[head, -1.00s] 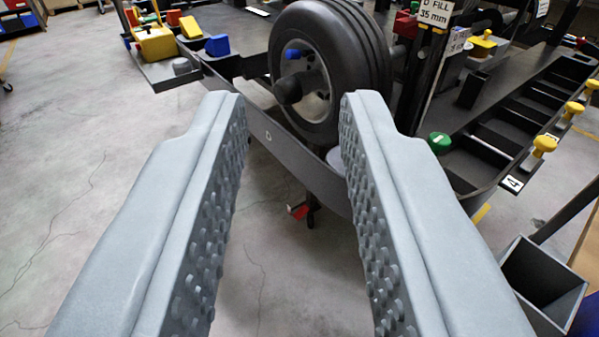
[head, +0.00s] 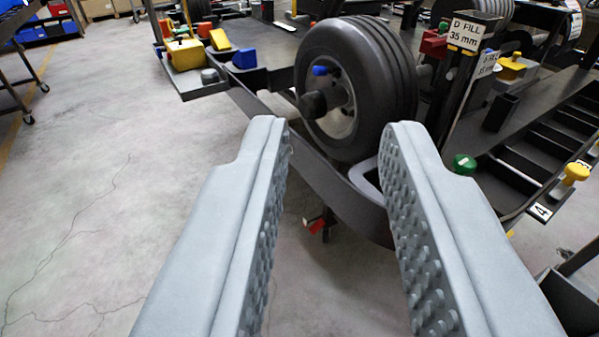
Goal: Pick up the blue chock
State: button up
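The blue chock (head: 244,58) is a small wedge on the dark tray at the upper left of the view, right of the yellow wedge. My gripper (head: 333,135) is open, its two pale grey studded fingers wide apart. Nothing is between the fingers. The gripper is nearer to me than the chock, which lies ahead and to the left, well apart from the fingers.
A yellow chock (head: 219,39) and a yellow box (head: 185,54) share the dark tray (head: 203,89). A black wheel (head: 385,85) stands on the kart stand to its right. A "D FILL 35 mm" post (head: 462,60) is farther right. The floor (head: 110,170) at left is clear.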

aim_at(245, 59)
jog(key=i+j, duration=0.4)
jog(key=j, duration=0.15)
jog(key=i+j, duration=0.85)
jog(key=j, duration=0.2)
jog(key=i+j, duration=0.4)
jog(key=j, duration=0.15)
jog(key=i+z, duration=0.05)
